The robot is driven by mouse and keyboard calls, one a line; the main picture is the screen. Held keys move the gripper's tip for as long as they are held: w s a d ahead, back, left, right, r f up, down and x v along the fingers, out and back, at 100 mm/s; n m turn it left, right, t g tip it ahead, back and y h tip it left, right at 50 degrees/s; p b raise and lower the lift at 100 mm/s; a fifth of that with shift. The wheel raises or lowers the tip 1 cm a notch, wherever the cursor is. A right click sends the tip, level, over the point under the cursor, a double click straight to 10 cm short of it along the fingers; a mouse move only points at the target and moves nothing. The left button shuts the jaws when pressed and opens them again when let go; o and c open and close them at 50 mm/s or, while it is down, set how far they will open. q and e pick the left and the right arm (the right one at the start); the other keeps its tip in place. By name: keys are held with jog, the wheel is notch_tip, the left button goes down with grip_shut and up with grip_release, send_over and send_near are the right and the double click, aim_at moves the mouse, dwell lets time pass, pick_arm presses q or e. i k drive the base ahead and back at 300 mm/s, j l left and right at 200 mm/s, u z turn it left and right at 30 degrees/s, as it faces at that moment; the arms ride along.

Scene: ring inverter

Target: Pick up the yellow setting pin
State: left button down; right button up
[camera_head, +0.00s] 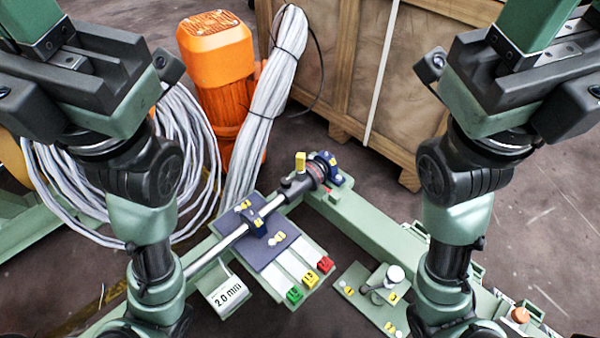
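A small yellow block (310,279), which I take for the yellow setting pin, sits in a row between a green block (294,295) and a red block (325,264). The row is at the lower ends of the pale strips on the fixture. My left gripper (95,75) is raised at the upper left, and my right gripper (525,75) at the upper right. Both are well apart from the blocks. Their fingertips are not clearly visible, so I cannot tell whether they are open. A taller yellow piece (300,162) stands by the dark cylinder.
A metal rod (220,249) runs across the dark blue plate (270,250). A "2.0 mm" sign (226,293) stands left of the strips. A green bracket with a pale knob (395,273) is at right. An orange motor (217,50), grey cables (270,90) and a wooden crate (425,75) stand behind.

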aim_at(300, 159)
jog(key=k+j, duration=0.1)
jog(key=j, duration=0.4)
jog(key=k+j, duration=0.1)
jog(key=j, duration=0.4)
jog(key=k+j+u, duration=0.1)
jog(key=j, duration=0.35)
